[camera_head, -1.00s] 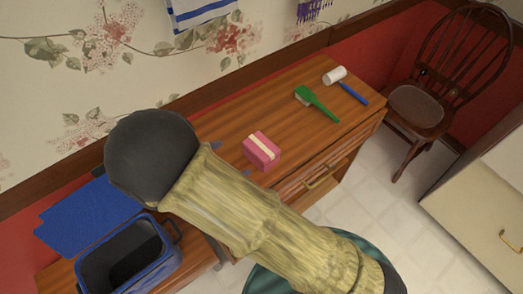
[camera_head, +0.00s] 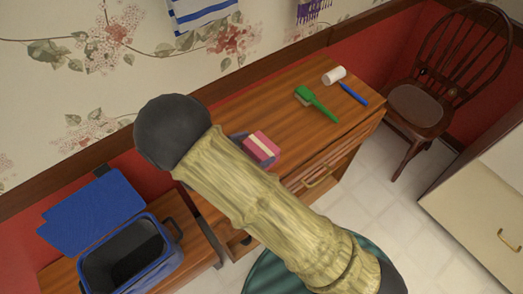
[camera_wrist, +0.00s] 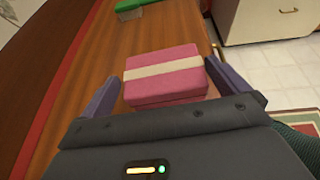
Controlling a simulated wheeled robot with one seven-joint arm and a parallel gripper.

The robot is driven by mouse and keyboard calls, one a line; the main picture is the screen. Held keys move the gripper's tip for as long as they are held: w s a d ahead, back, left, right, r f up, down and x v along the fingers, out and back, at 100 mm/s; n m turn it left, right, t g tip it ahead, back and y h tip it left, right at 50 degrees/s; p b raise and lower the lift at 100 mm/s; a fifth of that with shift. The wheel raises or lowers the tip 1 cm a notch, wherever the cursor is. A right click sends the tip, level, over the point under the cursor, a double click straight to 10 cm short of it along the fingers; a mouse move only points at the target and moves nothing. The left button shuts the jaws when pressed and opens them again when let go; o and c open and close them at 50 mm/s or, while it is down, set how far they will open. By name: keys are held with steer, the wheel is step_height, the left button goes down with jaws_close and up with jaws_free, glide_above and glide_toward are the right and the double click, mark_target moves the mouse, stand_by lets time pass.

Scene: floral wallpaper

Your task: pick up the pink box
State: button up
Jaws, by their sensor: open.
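The pink box (camera_head: 261,147) has a pale cream band across its top and sits on the wooden table (camera_head: 240,115) near the front edge. In the wrist view the pink box (camera_wrist: 166,78) lies between the two spread purple-grey fingers of my gripper (camera_wrist: 165,88). The fingers stand on either side of it with a gap at the left; at the right the finger is very close, and I cannot tell if it touches. In the head view my arm hides most of the gripper, with a finger showing beside the box.
A green brush (camera_head: 317,103), a white cylinder (camera_head: 334,75) and a blue stick-like item (camera_head: 353,94) lie at the table's far right. An open blue cooler (camera_head: 130,255) stands at lower left. A wooden chair (camera_head: 418,103) is at right.

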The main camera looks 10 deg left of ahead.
mark_target(265, 145)
steer(key=p+x, duration=0.1)
steer(key=x, duration=0.4)
steer(key=shift+d+f, duration=0.1)
steer(key=shift+f, duration=0.1)
steer(key=shift+s, duration=0.1)
steer(key=shift+s, duration=0.15)
steer(key=c, duration=0.9)
steer(key=shift+o, duration=0.2)
steer(key=shift+r, duration=0.1)
steer(key=r, duration=0.9)
steer(key=shift+w+r+b, duration=0.1)
steer(key=shift+w+b, duration=0.1)
steer(key=shift+b, duration=0.1)
steer(key=shift+s+r, duration=0.15)
steer(key=shift+r, duration=0.2)
